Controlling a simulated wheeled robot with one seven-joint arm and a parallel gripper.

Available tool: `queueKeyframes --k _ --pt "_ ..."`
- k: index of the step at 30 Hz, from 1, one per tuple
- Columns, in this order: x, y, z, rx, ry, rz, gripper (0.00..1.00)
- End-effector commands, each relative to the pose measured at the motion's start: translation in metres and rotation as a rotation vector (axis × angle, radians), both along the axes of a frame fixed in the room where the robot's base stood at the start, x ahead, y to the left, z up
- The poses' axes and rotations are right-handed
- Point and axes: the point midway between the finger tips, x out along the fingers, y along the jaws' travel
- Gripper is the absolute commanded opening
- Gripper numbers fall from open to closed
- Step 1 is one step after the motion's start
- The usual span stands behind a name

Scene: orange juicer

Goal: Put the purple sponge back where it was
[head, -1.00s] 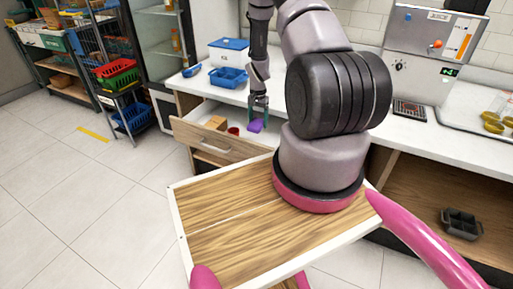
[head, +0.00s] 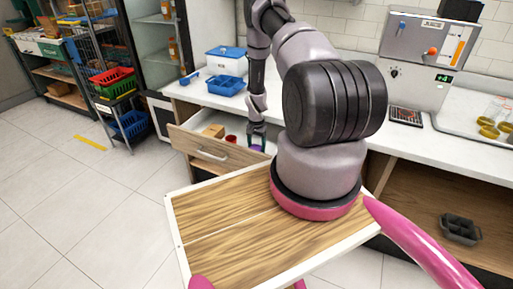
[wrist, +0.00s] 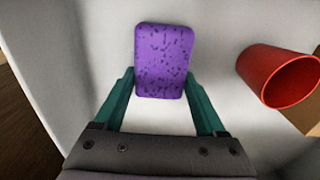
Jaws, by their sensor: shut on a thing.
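The purple sponge (wrist: 164,58) is a speckled, rounded block at the top middle of the wrist view. My gripper (wrist: 160,88) has its two green fingers on either side of the sponge's near end and is shut on it. In the head view my gripper (head: 257,143) reaches down into the open drawer (head: 212,153), with a sliver of the sponge (head: 257,149) showing between the fingers. The sponge is over the drawer's pale floor; I cannot tell if it touches it.
A red cup (wrist: 280,77) lies to the right of the sponge inside the drawer and also shows in the head view (head: 231,139). A wooden block (head: 213,131) is at the drawer's left. A blue basket (head: 226,86) stands on the counter above.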

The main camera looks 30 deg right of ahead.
Motion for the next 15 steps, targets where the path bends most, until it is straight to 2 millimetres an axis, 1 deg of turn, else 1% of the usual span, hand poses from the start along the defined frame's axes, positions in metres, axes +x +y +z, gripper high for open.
queueKeyframes --k 4,5,6,15 --pt "-0.0001 -0.0001 -0.0037 0.0 0.0 0.0 0.0" --pt "0.0001 -0.0002 -0.003 0.0 0.0 0.0 0.85" --pt "0.0001 -0.0001 -0.0029 0.0 0.0 0.0 1.0" --pt "-0.0003 -0.0002 -0.0011 -0.001 0.001 0.0 1.0"
